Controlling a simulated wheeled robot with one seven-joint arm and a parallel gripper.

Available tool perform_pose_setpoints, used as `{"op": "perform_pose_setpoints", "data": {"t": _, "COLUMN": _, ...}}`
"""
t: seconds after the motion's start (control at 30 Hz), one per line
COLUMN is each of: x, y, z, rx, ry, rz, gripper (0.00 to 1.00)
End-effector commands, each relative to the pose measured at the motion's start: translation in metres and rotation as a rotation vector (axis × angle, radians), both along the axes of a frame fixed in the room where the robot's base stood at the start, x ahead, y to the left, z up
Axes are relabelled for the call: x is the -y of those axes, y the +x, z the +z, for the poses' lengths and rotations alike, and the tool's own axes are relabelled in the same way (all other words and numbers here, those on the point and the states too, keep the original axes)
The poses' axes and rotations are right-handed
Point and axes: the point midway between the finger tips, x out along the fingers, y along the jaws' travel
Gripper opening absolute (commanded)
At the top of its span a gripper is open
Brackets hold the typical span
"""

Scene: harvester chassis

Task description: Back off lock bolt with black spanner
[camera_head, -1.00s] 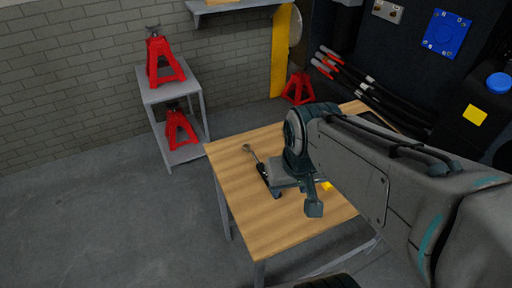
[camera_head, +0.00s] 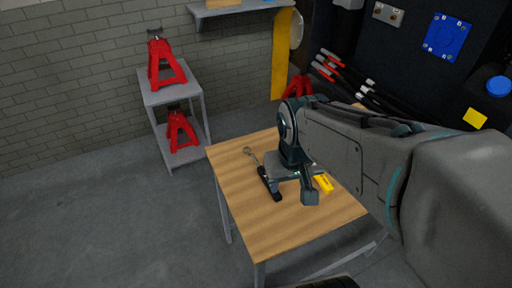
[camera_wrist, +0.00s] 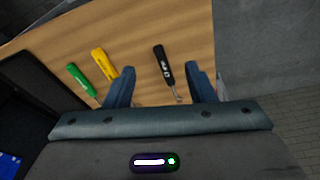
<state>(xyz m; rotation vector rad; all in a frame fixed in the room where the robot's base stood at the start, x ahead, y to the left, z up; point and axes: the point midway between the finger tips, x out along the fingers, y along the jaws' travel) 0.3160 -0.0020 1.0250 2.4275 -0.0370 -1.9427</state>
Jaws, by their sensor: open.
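The black spanner (camera_head: 270,185) lies on the wooden table, its black handle toward the table's front and its metal ring end toward the back left. My gripper (camera_wrist: 159,82) is open and empty above the table; in the head view my gripper (camera_head: 288,185) is just right of the black spanner, and I cannot tell the height gap. The lock bolt cannot be made out in either view.
A yellow-handled tool (camera_head: 324,183) lies right of my gripper; it and a green-handled tool (camera_wrist: 80,78) show in the wrist view. The wooden table (camera_head: 285,226) is clear at its front. A grey shelf stand (camera_head: 172,96) with red jack stands is at the back left.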

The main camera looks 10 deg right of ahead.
Motion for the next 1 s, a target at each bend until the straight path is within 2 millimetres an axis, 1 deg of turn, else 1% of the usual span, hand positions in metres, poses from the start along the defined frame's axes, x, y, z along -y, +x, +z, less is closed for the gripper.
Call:
{"op": "perform_pose_setpoints", "data": {"t": 0.03, "x": 0.001, "y": 0.011, "z": 0.005, "rx": -0.020, "ry": -0.016, "rz": 0.007, "gripper": 0.50}}
{"op": "perform_pose_setpoints", "data": {"t": 0.07, "x": 0.002, "y": 0.018, "z": 0.006, "rx": -0.030, "ry": -0.025, "rz": 0.014, "gripper": 0.50}}
{"op": "perform_pose_setpoints", "data": {"t": 0.27, "x": 0.005, "y": 0.066, "z": 0.003, "rx": -0.096, "ry": -0.071, "rz": 0.069, "gripper": 0.50}}
{"op": "perform_pose_setpoints", "data": {"t": 0.3, "x": 0.005, "y": 0.075, "z": 0.001, "rx": -0.108, "ry": -0.075, "rz": 0.081, "gripper": 0.50}}
{"op": "perform_pose_setpoints", "data": {"t": 0.47, "x": 0.005, "y": 0.112, "z": -0.011, "rx": -0.155, "ry": -0.077, "rz": 0.131, "gripper": 0.50}}
{"op": "perform_pose_setpoints", "data": {"t": 0.6, "x": 0.005, "y": 0.142, "z": -0.026, "rx": -0.188, "ry": -0.060, "rz": 0.174, "gripper": 0.50}}
{"op": "perform_pose_setpoints", "data": {"t": 0.8, "x": 0.003, "y": 0.175, "z": -0.049, "rx": -0.216, "ry": -0.017, "rz": 0.220, "gripper": 0.50}}
{"op": "perform_pose_setpoints", "data": {"t": 0.9, "x": 0.002, "y": 0.185, "z": -0.057, "rx": -0.222, "ry": -0.001, "rz": 0.234, "gripper": 0.50}}
{"op": "perform_pose_setpoints", "data": {"t": 1.0, "x": 0.002, "y": 0.190, "z": -0.062, "rx": -0.224, "ry": 0.009, "rz": 0.240, "gripper": 0.50}}
